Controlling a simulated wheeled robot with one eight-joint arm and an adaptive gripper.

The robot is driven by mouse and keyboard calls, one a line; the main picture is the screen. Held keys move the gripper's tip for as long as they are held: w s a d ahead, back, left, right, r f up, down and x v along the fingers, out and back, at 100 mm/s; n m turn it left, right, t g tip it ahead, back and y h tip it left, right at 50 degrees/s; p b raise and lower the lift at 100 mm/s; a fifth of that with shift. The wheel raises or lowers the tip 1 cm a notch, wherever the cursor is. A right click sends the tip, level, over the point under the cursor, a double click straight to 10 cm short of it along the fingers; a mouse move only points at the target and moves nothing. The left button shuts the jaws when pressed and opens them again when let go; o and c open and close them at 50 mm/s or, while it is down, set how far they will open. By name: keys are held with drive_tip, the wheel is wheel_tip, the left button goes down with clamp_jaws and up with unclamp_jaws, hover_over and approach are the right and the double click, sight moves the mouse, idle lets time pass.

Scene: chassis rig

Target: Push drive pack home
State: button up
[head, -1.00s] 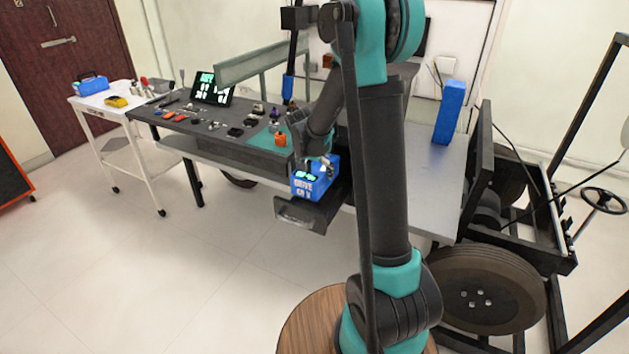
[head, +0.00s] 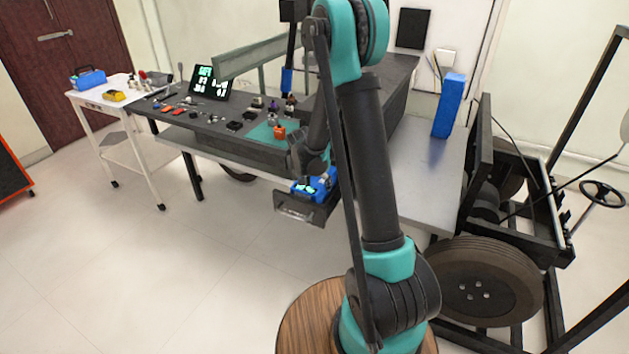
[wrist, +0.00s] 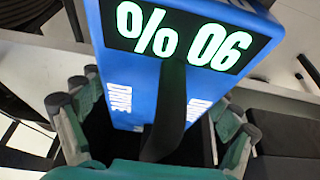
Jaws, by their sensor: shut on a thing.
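The blue drive pack (head: 325,181) sits low in a dark open-topped bay (head: 306,212) that juts out at the bench's front. Only its top part with the green-lit display shows above the bay wall in the head view. In the wrist view the drive pack (wrist: 150,75) fills the upper middle, its display reading 90 % upside down. My gripper (wrist: 160,125) is shut on the pack, with a dark handle between its fingers. In the head view my gripper (head: 322,173) is partly hidden by my arm. The pack's underside and the bay floor are hidden.
The dark bench (head: 225,130) carries a tablet (head: 210,82) and several small parts. A tall blue block (head: 448,105) stands on the grey bench top at right. The wheeled chassis (head: 515,200) stands further right. Floor at left front is clear.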

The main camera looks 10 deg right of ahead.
drive_tip(key=shift+f, duration=0.1)
drive_tip(key=o, duration=1.6)
drive_tip(key=v, duration=1.2)
drive_tip(key=shift+s+d, duration=0.15)
drive_tip(key=shift+s, duration=0.1)
drive_tip(key=shift+s+d+f+n+t+y, duration=0.1)
drive_tip(key=shift+s+d+f+n+y, duration=0.7)
drive_tip(key=shift+s, duration=3.6)
drive_tip(key=shift+s+d+r+n+t+y, duration=0.2)
drive_tip(key=shift+s+d+n, duration=1.25)
drive_tip(key=shift+s, duration=2.9)
drive_tip(key=shift+s+d+f+n+y, duration=0.3)
drive_tip(key=shift+s+d+n, duration=0.85)
drive_tip(key=shift+s, duration=3.25)
